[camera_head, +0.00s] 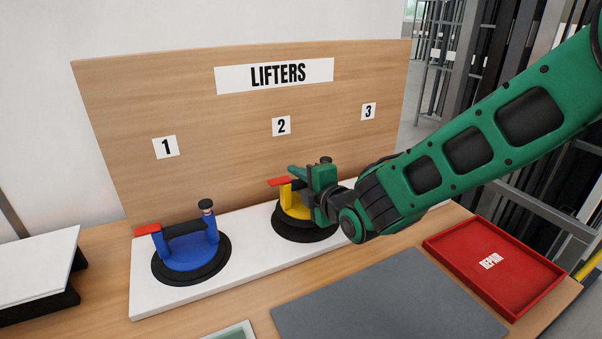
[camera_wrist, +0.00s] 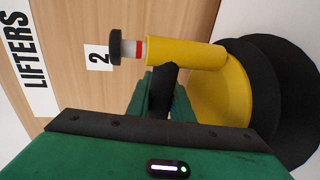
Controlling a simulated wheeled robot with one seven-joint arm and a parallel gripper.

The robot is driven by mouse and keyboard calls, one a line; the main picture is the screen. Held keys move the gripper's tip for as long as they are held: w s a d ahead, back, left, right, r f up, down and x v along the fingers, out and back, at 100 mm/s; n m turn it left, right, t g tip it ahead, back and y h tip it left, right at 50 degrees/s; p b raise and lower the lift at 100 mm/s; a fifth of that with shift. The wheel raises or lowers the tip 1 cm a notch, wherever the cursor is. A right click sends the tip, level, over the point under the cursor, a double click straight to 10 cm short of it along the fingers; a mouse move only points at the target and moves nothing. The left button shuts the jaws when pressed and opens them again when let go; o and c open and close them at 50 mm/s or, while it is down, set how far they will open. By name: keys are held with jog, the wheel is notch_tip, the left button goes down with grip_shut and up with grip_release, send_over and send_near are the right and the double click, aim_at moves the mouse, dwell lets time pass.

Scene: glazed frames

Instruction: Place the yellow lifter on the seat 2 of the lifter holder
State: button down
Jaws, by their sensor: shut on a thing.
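The yellow lifter (camera_head: 297,206) stands upright on the white holder board (camera_head: 178,297), below the label 2 (camera_head: 281,126). Its black suction pad looks flat on the board, though exact contact is hard to tell. My green gripper (camera_head: 306,181) is shut on the yellow lifter's handle. In the wrist view the yellow lifter (camera_wrist: 215,90) shows its yellow body, black pad and a pump knob with a red ring, and my gripper (camera_wrist: 165,85) closes around the dark handle. The arm hides part of the lifter's right side and the board below label 3.
A blue lifter (camera_head: 190,250) stands on the board below label 1, left of my gripper. A red tray (camera_head: 520,245) marked REPAIR lies at right, and a grey mat (camera_head: 385,300) in front. The wooden LIFTERS panel (camera_head: 220,130) rises behind the board.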

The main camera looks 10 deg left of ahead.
aim_at(298, 189)
jog(key=shift+f, duration=1.4)
jog(key=c, duration=1.6)
grip_release()
jog(key=shift+f, duration=0.2)
jog(key=shift+o, duration=0.2)
